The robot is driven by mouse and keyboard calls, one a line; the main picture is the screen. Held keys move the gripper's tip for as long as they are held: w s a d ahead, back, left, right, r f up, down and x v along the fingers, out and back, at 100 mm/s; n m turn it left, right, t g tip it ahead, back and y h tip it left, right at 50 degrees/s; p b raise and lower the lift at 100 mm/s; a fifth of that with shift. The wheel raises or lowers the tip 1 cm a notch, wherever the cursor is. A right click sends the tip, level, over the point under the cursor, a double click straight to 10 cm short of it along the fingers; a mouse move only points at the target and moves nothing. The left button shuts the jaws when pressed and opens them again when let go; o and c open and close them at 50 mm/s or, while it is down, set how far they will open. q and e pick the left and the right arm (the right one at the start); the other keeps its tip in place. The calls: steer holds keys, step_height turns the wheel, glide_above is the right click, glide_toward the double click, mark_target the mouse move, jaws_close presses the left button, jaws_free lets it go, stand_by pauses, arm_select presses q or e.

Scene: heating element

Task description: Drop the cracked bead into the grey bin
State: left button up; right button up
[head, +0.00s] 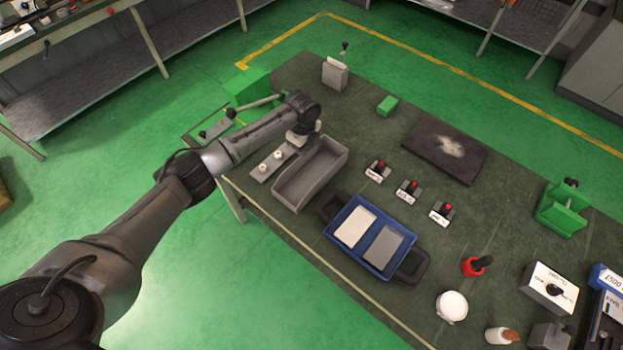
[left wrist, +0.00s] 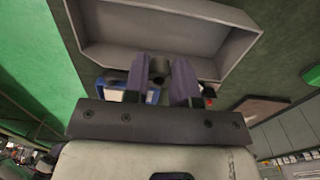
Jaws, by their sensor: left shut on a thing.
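My left gripper (head: 303,138) is at the far end of the long grey bin (head: 281,199) in the head view. In the left wrist view, the two fingers (left wrist: 162,80) are shut on a small dark rounded thing, seemingly the bead (left wrist: 159,71). I cannot make out a crack on it. The grey bin (left wrist: 150,14) lies beyond the fingertips in the left wrist view, and its visible inside looks empty. In the head view the bead is hidden by the gripper. My right gripper is not in view.
A grey strip with two white beads (head: 265,167) lies left of the bin. A blue tray (head: 365,262) with two pads is at its right.

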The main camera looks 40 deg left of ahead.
arm_select(q)
steer(key=shift+f, duration=0.4)
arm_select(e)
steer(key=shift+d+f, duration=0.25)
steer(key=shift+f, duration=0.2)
arm_select(q)
steer(key=o, duration=1)
steer(key=shift+c, duration=0.2)
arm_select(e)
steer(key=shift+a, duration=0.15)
arm_select(q)
step_height(320, 180, up, 14)
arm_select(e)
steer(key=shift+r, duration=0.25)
